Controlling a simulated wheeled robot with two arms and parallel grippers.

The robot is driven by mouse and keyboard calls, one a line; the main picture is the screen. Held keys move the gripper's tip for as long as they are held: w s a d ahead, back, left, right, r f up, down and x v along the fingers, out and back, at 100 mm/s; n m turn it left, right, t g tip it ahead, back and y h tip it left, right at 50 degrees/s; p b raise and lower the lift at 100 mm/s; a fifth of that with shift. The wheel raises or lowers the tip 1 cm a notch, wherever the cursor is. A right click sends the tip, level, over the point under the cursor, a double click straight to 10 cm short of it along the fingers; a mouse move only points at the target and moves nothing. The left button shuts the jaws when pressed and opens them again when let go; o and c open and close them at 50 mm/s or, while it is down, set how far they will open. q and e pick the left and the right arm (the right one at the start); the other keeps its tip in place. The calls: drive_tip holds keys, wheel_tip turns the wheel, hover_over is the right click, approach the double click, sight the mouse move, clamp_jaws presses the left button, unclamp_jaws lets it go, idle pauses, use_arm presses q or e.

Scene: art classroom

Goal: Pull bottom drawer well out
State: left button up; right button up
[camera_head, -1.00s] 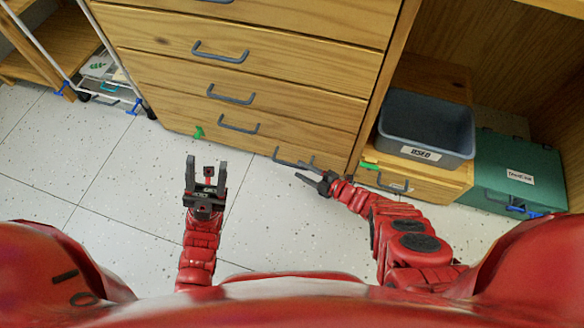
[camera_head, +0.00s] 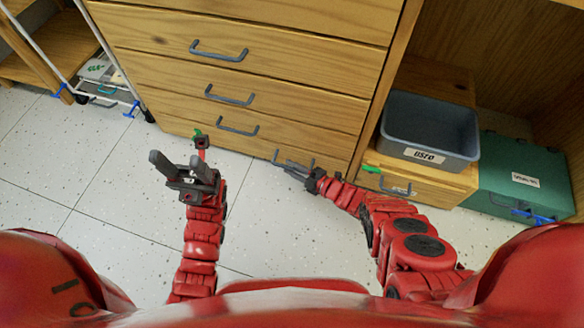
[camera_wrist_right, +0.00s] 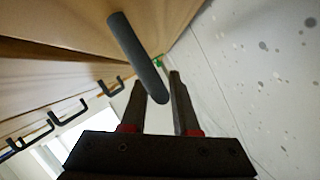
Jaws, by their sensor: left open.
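The wooden drawer unit stands ahead in the head view. Its bottom drawer (camera_head: 325,148) looks flush with the fronts above. A grey bar handle (camera_head: 278,156) sits low at its front, beside my right gripper (camera_head: 289,168). In the right wrist view, the dark handle (camera_wrist_right: 136,52) reaches down between the tips of my right gripper (camera_wrist_right: 157,82). Those fingers are apart, with gaps beside the bar. My left gripper (camera_head: 180,163) is open and empty, over the floor in front of the unit's left part.
A grey bin (camera_head: 428,132) sits on a low wooden box (camera_head: 425,180) right of the unit. A green case (camera_head: 520,178) stands further right. A white wheeled rack (camera_head: 112,80) is at the left. The floor (camera_head: 265,215) between my arms is clear.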

clamp_jaws()
idle(1.1)
